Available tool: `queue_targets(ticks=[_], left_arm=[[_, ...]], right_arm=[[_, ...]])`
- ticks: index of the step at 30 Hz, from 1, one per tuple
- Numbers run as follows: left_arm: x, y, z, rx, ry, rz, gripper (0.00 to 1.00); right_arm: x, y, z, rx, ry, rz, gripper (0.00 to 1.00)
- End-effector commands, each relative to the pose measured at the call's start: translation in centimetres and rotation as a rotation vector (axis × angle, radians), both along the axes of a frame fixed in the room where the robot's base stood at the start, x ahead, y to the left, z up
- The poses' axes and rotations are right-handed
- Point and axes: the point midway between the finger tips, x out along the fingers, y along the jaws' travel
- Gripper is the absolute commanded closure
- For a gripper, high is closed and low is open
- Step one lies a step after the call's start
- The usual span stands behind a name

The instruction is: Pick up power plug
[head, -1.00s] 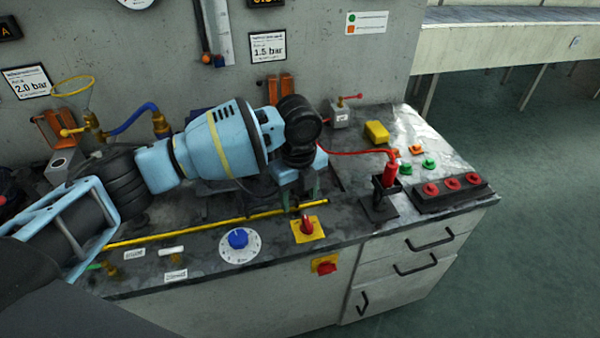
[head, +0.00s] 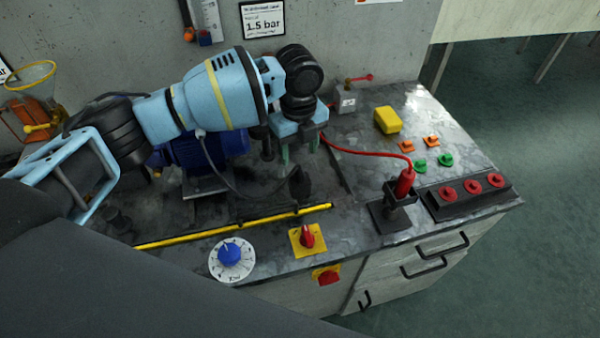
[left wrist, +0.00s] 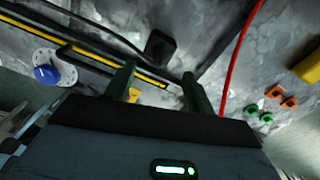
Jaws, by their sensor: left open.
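A black power plug (head: 300,182) on a black cable is on the bench, behind the right part of the yellow strip. The cable runs left toward the blue motor. The plug also shows in the left wrist view (left wrist: 159,46), at the top middle just beyond the fingers. My left gripper (head: 300,149) points down behind the plug in the head view. Its two green fingers are apart with nothing between them, and they also show in the left wrist view (left wrist: 160,73). The gap between fingertips and plug is hard to judge. My right gripper is not in view.
A red-handled item (head: 404,183) on a red cable stands in a black holder. A blue motor (head: 208,150), yellow strip (head: 240,226), blue dial (head: 230,254) and red switch (head: 307,238) are nearby. A yellow block (head: 387,120) and red-button box (head: 470,190) are at right.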

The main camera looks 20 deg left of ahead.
Motion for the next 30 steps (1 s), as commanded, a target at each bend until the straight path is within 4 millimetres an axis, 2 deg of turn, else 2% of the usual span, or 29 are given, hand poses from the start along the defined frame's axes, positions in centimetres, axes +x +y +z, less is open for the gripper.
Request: queue_targets(ticks=[3, 11, 21, 30], left_arm=[[-0.1, 0.0, -1.4, 0.001, 0.002, 0.0, 0.46], [-0.1, -0.1, -2.4, 0.001, 0.001, 0.0, 0.46], [-0.4, -0.3, -6.6, 0.001, 0.002, 0.001, 0.46], [-0.3, -0.3, -7.0, 0.0, 0.0, 0.001, 0.46]], right_arm=[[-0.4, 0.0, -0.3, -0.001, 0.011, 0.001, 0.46], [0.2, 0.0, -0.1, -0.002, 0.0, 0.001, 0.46], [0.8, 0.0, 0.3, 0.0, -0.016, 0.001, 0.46], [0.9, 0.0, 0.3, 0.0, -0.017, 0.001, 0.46]])
